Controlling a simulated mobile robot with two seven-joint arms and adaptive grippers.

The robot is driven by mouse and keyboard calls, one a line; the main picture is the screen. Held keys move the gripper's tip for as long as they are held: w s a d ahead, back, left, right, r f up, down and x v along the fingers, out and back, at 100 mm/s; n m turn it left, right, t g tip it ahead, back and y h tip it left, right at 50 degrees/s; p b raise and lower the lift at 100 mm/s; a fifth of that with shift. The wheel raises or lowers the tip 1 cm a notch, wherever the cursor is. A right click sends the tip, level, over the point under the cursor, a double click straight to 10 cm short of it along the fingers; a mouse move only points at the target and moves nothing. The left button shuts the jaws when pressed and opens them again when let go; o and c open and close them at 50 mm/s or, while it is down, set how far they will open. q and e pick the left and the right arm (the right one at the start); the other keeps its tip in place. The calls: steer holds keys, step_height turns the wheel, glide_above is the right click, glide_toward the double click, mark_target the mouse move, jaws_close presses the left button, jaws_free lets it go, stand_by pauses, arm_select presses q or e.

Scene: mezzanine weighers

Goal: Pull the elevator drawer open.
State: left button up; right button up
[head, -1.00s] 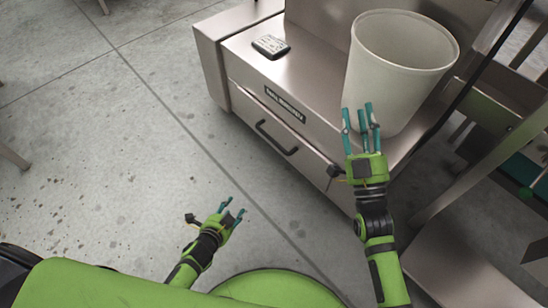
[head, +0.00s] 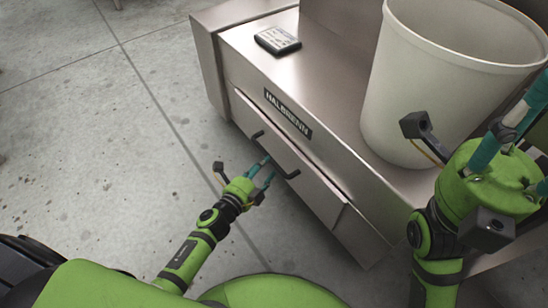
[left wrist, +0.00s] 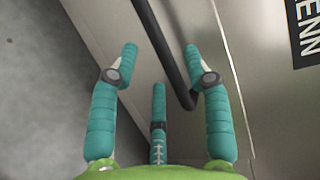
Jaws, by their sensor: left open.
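The drawer (head: 316,192) is a grey metal front low in the steel cabinet, and it looks shut. Its dark bar handle (head: 290,173) runs along the front. My left gripper (head: 266,171) is at the handle with its teal fingers apart. In the left wrist view the handle (left wrist: 158,42) runs between the two outer fingertips, with the third finger below; I cannot tell whether any finger touches it. My right gripper (head: 507,150) is raised at the right edge in front of the white bin, its fingers partly cut off.
A large white bin (head: 415,95) and a small dark device with a pale face (head: 278,41) stand on the cabinet top (head: 330,85). A name plate (head: 288,113) sits above the handle. Bare concrete floor (head: 90,150) lies open to the left.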

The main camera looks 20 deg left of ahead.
mark_target(271, 161)
arm_select(q)
steer(key=shift+b+x, duration=0.65)
steer(key=shift+x, duration=1.75)
steer(key=shift+c, duration=0.4)
jaws_close()
